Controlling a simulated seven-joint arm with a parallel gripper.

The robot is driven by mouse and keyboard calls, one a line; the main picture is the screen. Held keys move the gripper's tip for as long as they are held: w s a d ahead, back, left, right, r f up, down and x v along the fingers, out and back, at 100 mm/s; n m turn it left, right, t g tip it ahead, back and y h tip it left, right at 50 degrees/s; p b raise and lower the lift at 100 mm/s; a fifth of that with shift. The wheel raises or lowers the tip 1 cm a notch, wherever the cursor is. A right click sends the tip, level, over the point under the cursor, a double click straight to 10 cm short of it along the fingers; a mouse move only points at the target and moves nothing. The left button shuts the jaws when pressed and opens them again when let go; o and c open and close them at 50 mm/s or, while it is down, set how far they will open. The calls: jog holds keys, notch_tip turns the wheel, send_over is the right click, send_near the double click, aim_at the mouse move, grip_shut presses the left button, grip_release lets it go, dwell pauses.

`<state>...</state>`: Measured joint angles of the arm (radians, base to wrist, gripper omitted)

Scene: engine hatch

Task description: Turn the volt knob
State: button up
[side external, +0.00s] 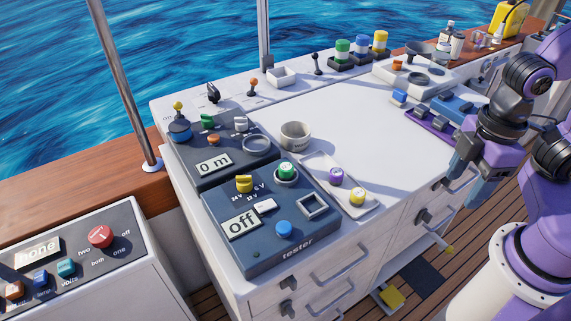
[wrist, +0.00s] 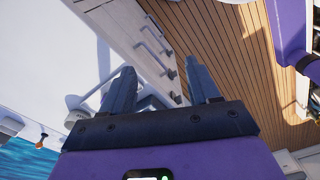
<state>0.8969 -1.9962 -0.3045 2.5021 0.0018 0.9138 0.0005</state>
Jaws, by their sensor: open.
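The blue-grey tester box (side external: 240,252) stands on the near end of the white counter, with a display reading "off" (side external: 242,223). Its yellow knob (side external: 244,183) has the marks 24 V, 12 V and 6 V beside it, so I take it as the volt knob. My gripper (side external: 462,176) is open and empty, off the right side of the counter and far from the tester. In the wrist view both fingers of my gripper (wrist: 160,80) are spread apart, with drawer fronts and deck beyond them. The yellow knob does not show there.
The tester also carries a green knob (side external: 287,170), a white switch (side external: 265,205) and a blue button (side external: 284,229). A tray (side external: 320,172) with purple and yellow knobs lies beside it. A mug (side external: 295,135) stands behind. The counter's middle is bare.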

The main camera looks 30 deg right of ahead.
dwell(0.5)
notch_tip(320, 180, up, 6)
jog(key=n, duration=0.2)
send_over(244, 177)
jog(key=shift+h, duration=0.3)
notch_tip(244, 177, down, 17)
jog(key=c, duration=1)
